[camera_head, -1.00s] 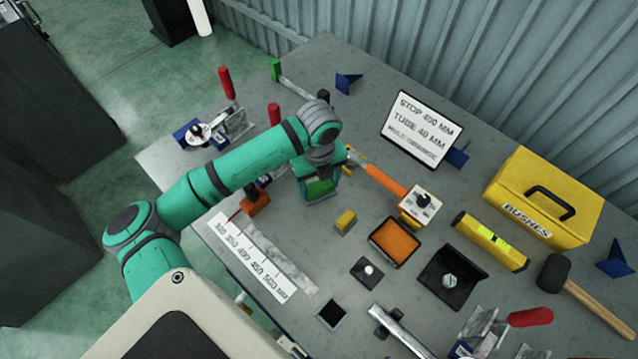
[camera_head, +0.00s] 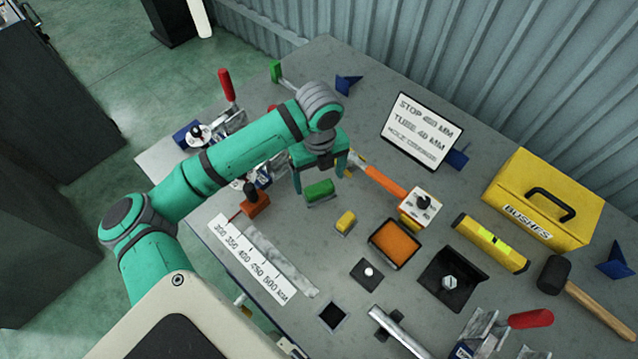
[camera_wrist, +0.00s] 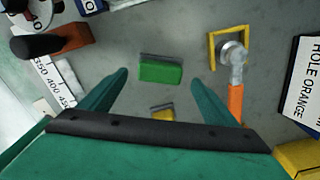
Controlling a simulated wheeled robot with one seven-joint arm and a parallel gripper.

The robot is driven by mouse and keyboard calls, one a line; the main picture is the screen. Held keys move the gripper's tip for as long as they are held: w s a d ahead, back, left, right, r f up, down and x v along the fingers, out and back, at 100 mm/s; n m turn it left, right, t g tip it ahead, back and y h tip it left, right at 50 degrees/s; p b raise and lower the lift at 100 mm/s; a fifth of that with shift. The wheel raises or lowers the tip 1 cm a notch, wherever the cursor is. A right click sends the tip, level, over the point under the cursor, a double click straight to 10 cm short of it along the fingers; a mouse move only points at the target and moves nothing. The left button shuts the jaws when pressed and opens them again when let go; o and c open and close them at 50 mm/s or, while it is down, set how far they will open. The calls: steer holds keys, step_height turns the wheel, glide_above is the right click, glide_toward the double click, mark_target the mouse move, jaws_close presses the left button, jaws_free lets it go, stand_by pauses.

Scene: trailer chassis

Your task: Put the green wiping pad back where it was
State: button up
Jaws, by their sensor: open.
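The green wiping pad (camera_head: 319,189) lies on the grey table, with a dark strip along one long side. It also shows in the wrist view (camera_wrist: 160,70), resting flat beyond the fingertips. My gripper (camera_head: 321,180) is open above the pad, with its fingers spread and nothing between them. In the wrist view my gripper's two fingers (camera_wrist: 171,84) stand apart to the left and right of the pad, not touching it. A small yellow block (camera_head: 346,221) lies on the table just right of and nearer than the pad.
An orange-handled tool (camera_head: 380,180) lies right of my gripper. An orange tray (camera_head: 394,243), a scale strip (camera_head: 250,258) and an orange block with a dark knob (camera_head: 255,203) are near. A sign (camera_head: 421,130) stands behind. Bare table surrounds the pad.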

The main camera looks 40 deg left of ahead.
mark_target(319, 187)
step_height(319, 187, up, 7)
stand_by(0.3)
stand_by(0.5)
